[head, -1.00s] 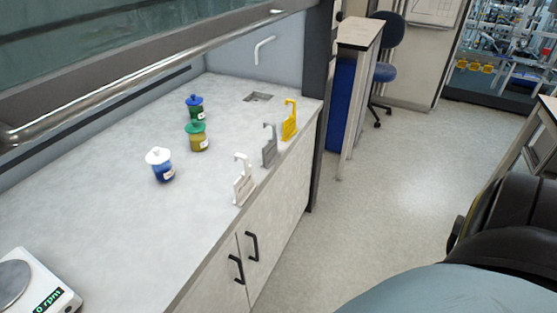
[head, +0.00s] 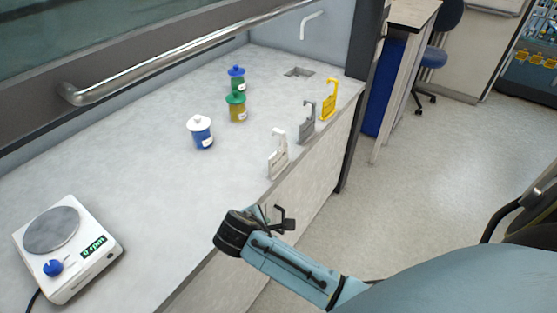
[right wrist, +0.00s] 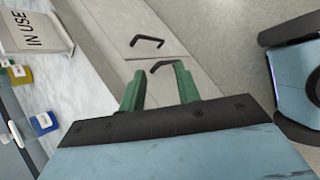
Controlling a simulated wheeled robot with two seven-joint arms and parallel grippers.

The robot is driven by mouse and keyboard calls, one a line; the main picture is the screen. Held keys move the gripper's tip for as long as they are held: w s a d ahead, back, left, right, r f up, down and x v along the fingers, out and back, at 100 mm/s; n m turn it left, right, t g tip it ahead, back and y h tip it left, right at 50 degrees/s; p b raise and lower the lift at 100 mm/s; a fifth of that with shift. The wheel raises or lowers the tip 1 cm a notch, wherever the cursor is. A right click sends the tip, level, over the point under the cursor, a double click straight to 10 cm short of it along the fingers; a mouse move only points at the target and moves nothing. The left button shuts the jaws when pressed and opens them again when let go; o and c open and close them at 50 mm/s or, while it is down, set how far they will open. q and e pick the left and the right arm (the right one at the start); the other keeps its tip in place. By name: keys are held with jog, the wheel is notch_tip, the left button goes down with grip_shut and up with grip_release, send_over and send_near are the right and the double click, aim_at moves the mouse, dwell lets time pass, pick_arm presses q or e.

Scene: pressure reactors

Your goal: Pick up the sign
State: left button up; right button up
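Three hook-topped signs stand upright in a row along the counter's front edge: a white sign (head: 277,160) nearest, a grey sign (head: 306,127) behind it, and a yellow sign (head: 328,102) farthest. In the right wrist view a pale sign reading "IN USE" (right wrist: 36,36) shows at the upper left. My right gripper (head: 279,218) is below and in front of the white sign, beyond the counter edge, apart from it. In the right wrist view its green fingers (right wrist: 158,88) are spread with nothing between them. My left gripper is not in view.
Three lidded jars stand left of the signs: blue with a white lid (head: 200,133), yellow with a green lid (head: 236,107), green with a blue lid (head: 236,77). A white stirrer (head: 66,243) is at lower left. A metal rail (head: 200,60) crosses above the counter (head: 150,190).

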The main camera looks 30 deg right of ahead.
jog(key=w+r+n+h, duration=0.2)
jog(key=w+r, duration=0.1)
jog(key=w+d+r+n+t+h, duration=0.1)
jog(key=w+r+n+h, duration=0.1)
jog(key=w+r, duration=0.1)
jog(key=w+r+n+h, duration=0.2)
jog(key=w+r+n, duration=0.1)
jog(key=w, duration=0.2)
jog(key=shift+w+d+r+t, duration=0.2)
jog(key=shift+d+r+t, duration=0.15)
jog(key=shift+d+t, duration=0.05)
jog(key=b, duration=0.1)
send_near(287, 153)
jog(key=shift+h, duration=0.3)
jog(key=shift+a+f+b+x, duration=0.1)
jog(key=shift+f+b+x, duration=0.15)
jog(key=shift+x, duration=1.1)
jog(key=shift+a+f+b+x, duration=0.15)
jog(key=shift+b+x, duration=0.1)
jog(key=shift+x, duration=1.1)
jog(key=shift+w, duration=0.2)
grip_shut()
